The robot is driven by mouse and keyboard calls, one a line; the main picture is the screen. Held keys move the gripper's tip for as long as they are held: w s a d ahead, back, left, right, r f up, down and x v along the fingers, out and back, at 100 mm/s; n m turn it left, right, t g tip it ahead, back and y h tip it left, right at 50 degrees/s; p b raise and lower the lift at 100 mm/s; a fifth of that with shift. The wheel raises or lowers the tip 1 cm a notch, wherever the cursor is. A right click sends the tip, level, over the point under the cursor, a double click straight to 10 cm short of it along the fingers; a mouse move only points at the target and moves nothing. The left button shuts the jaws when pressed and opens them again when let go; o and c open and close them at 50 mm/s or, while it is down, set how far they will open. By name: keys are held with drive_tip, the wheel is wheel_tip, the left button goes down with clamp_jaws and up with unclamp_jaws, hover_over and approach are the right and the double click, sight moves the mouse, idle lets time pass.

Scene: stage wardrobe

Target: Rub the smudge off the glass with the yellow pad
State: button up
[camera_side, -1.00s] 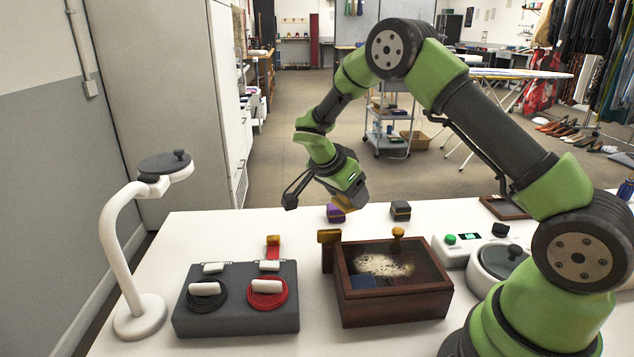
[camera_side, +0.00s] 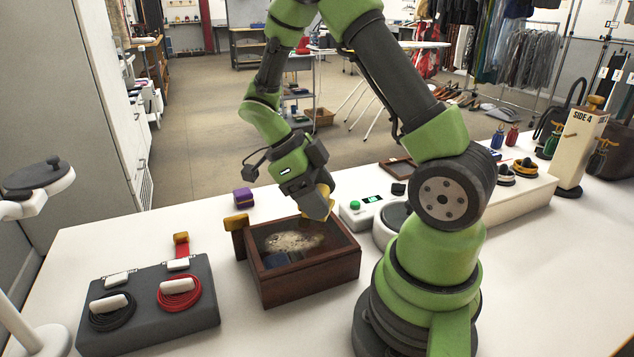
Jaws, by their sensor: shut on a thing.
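A dark wooden box (camera_side: 310,288) with a glass top stands on the white table. A pale, speckled smudge (camera_side: 292,241) lies across the glass toward its back half. My gripper (camera_side: 318,212) is over the back right part of the box, pointing down, shut on the yellow pad (camera_side: 329,200). Only a little of the pad shows beside the jaws. I cannot tell whether the pad touches the glass. Something blue shows inside the box under the glass.
A yellow-topped wooden post (camera_side: 237,223) stands at the box's left back corner. A purple block (camera_side: 243,197) is behind it. A grey case with cable coils (camera_side: 150,322) is to the left. A device with a green button (camera_side: 362,212) is close on the right.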

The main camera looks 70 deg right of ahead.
sight(320, 234)
drive_tip(key=shift+f, duration=2.6)
drive_tip(key=shift+w+a, duration=0.85)
drive_tip(key=shift+w, duration=0.05)
drive_tip(key=shift+c, duration=0.6)
drive_tip(key=shift+w+a, duration=2.65)
drive_tip(key=shift+a, duration=0.05)
drive_tip(key=shift+s+d, duration=3.45)
drive_tip(key=shift+s, duration=0.25)
drive_tip(key=shift+w+a, duration=3.45)
drive_tip(key=shift+a, duration=0.05)
drive_tip(key=shift+s+d+r, duration=0.1)
drive_tip(key=shift+s+d, duration=3.4)
drive_tip(key=shift+r, duration=4)
